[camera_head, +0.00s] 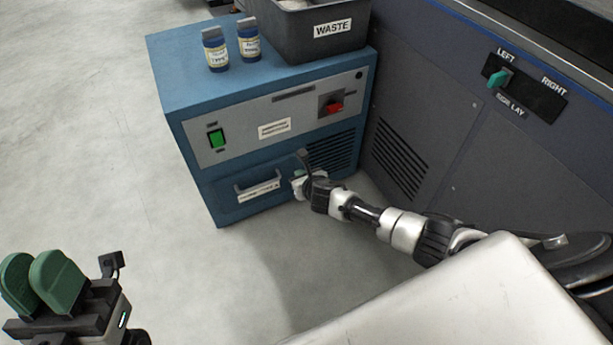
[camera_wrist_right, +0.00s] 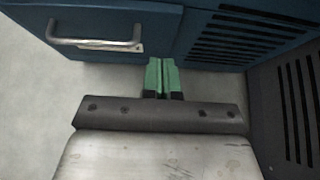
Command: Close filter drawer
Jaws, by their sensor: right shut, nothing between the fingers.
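The filter drawer (camera_head: 228,193) is at the lower left front of the blue cabinet, with a metal bar handle (camera_head: 258,183) and a pale label. In the right wrist view the drawer front (camera_wrist_right: 155,18) and its handle (camera_wrist_right: 95,44) are at the upper left. The drawer looks flush or nearly so; I cannot tell if a small gap remains. My right gripper (camera_head: 297,183) is shut and empty, right of the handle, near the drawer's right edge. Its green fingertips (camera_wrist_right: 161,64) point at the cabinet's lower front; contact is unclear.
The cabinet (camera_head: 180,70) has a green switch (camera_head: 217,138), a red knob (camera_head: 334,107) and a vent (camera_head: 335,150). A dark machine (camera_head: 440,120) closes off the right. Floor at left is clear.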

